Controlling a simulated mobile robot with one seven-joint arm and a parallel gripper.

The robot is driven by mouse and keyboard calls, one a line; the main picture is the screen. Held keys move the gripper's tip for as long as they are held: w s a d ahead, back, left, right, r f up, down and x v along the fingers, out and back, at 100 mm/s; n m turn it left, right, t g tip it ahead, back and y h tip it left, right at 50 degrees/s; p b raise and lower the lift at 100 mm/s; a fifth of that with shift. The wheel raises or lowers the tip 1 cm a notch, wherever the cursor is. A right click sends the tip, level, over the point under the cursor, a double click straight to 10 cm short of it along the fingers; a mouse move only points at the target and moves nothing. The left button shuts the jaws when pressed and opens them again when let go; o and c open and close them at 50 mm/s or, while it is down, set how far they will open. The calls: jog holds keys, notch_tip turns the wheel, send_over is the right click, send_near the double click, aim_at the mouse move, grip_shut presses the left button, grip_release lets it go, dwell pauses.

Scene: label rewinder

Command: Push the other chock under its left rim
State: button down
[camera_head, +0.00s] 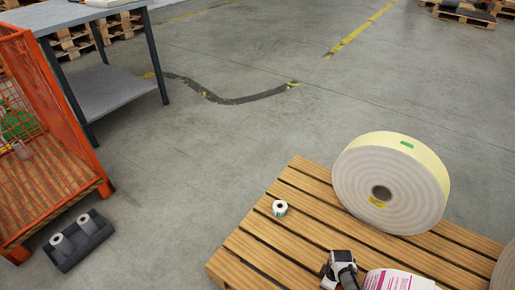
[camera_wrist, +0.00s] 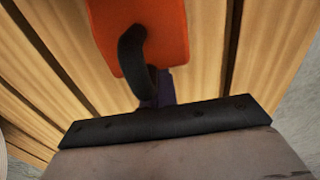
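A big pale label roll (camera_head: 380,190) stands on edge on the wooden pallet (camera_head: 255,255), with a yellow label by its core and a green mark on its rim. My gripper (camera_head: 330,273) is low over the pallet's front, left of that roll; its fingers are too small to read. In the wrist view an orange block (camera_wrist: 170,35) with a black loop handle (camera_wrist: 133,50) lies over the slats; it may be a chock. A dark bar with a worn grey surface crosses below it, and I cannot tell what this is. No chock shows clearly in the head view.
A small roll (camera_head: 280,208) stands on the pallet's left part. A magenta-and-white printed item (camera_head: 395,280) and another roll (camera_head: 506,270) are cut off at the lower edge. An orange mesh crate (camera_head: 80,130), a dark tray (camera_head: 68,250) and a table (camera_head: 105,92) stand left.

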jog(key=shift+s+d, duration=0.4)
jog(key=shift+d, duration=0.4)
jog(key=shift+w+a+r+p, duration=0.45)
jog(key=shift+a+p, duration=0.1)
jog(key=shift+p, duration=0.1)
jog(key=shift+w+a+r+p, duration=0.35)
jog(key=shift+w+a+p, duration=0.05)
jog(key=shift+a, duration=0.35)
jog(key=shift+w+a+r+p, duration=0.3)
jog(key=shift+w+a+p, duration=0.1)
jog(key=shift+a, duration=0.3)
notch_tip(320, 180, up, 8)
jog(key=p, duration=0.8)
jog(key=shift+f, duration=0.15)
jog(key=shift+a, duration=0.1)
